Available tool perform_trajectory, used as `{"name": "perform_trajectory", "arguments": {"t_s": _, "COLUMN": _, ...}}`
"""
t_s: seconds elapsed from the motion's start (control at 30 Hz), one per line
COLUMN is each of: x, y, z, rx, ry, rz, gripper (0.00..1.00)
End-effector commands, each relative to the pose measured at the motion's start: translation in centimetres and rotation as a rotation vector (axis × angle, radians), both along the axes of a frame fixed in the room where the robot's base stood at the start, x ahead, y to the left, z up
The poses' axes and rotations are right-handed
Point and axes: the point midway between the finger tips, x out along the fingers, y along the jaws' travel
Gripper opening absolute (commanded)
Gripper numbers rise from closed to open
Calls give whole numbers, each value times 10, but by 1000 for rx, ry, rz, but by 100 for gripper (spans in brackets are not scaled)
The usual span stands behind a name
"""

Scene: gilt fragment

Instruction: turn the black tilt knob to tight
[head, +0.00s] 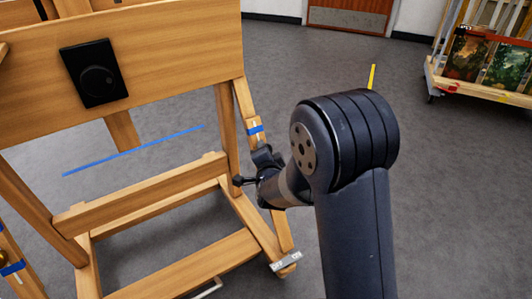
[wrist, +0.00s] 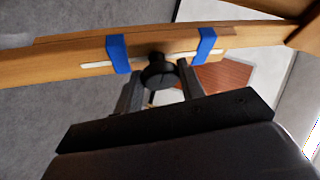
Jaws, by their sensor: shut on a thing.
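In the wrist view, the black tilt knob (wrist: 159,66) sits on a slotted wooden strut (wrist: 75,64), between two blue tape bands. A pale slot shows on both sides of it. My gripper (wrist: 160,82) is shut on the knob, with one dark finger at its left and one at its right. In the head view, my arm reaches down to the right side strut (head: 283,230) of the wooden easel (head: 150,190). One blue band shows on that strut above my gripper. I cannot read the knob's tightness.
A black square plate with a round dial (head: 97,80) is on the easel's upper board. A cart with paintings (head: 490,62) stands at the far right. Blue (head: 135,150) and yellow (head: 372,76) strips mark the grey floor. Floor right of my arm is clear.

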Motion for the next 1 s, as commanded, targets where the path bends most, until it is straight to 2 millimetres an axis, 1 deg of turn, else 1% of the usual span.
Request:
{"name": "perform_trajectory", "arguments": {"t_s": 0.03, "x": 0, "y": 1, "z": 3, "rx": 35, "ry": 21, "rz": -20, "gripper": 15}}
{"name": "perform_trajectory", "arguments": {"t_s": 0.5, "x": 2, "y": 2, "z": 10, "rx": 361, "ry": 243, "rz": -228, "gripper": 15}}
{"name": "perform_trajectory", "arguments": {"t_s": 1.0, "x": 5, "y": 1, "z": 14, "rx": 707, "ry": 479, "rz": -452, "gripper": 15}}
